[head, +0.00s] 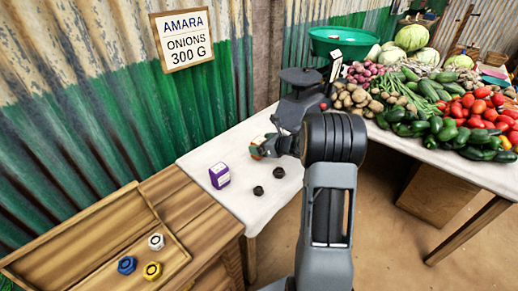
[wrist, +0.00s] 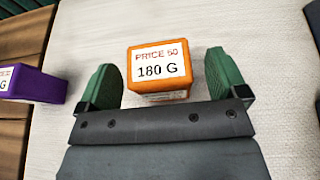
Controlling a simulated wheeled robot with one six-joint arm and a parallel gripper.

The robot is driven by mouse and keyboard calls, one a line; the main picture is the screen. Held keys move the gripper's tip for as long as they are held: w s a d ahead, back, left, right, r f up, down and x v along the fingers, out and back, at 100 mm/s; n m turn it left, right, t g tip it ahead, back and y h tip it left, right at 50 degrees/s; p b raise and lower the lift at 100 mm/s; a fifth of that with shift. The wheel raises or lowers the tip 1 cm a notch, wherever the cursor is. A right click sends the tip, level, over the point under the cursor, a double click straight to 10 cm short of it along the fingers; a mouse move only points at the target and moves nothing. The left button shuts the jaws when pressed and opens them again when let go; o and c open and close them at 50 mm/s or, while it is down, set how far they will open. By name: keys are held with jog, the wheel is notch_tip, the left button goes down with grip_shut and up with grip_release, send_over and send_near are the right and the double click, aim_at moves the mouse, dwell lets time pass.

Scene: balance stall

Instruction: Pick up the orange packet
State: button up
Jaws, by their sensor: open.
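The orange packet (wrist: 160,93) stands on the white cloth, with a white label reading "PRICE 50" and "180 G". In the wrist view my gripper (wrist: 163,82) is open, with one green finger on each side of the packet and a gap on both sides. In the head view the packet (head: 256,148) is mostly hidden behind my gripper (head: 264,147), and only a small part of it shows. Whether the fingers touch the cloth cannot be told.
A purple packet (head: 220,176) stands left of my gripper. Two dark weights (head: 258,190) lie on the white cloth (head: 215,150). A wooden tray (head: 85,250) at lower left holds blue, yellow and white pieces. Vegetables (head: 440,110) and a green basin (head: 340,38) fill the right-hand table.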

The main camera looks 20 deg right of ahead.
jog(key=shift+x, duration=0.8)
jog(key=c, duration=1)
jog(key=shift+c, duration=0.5)
jog(key=shift+r, duration=0.15)
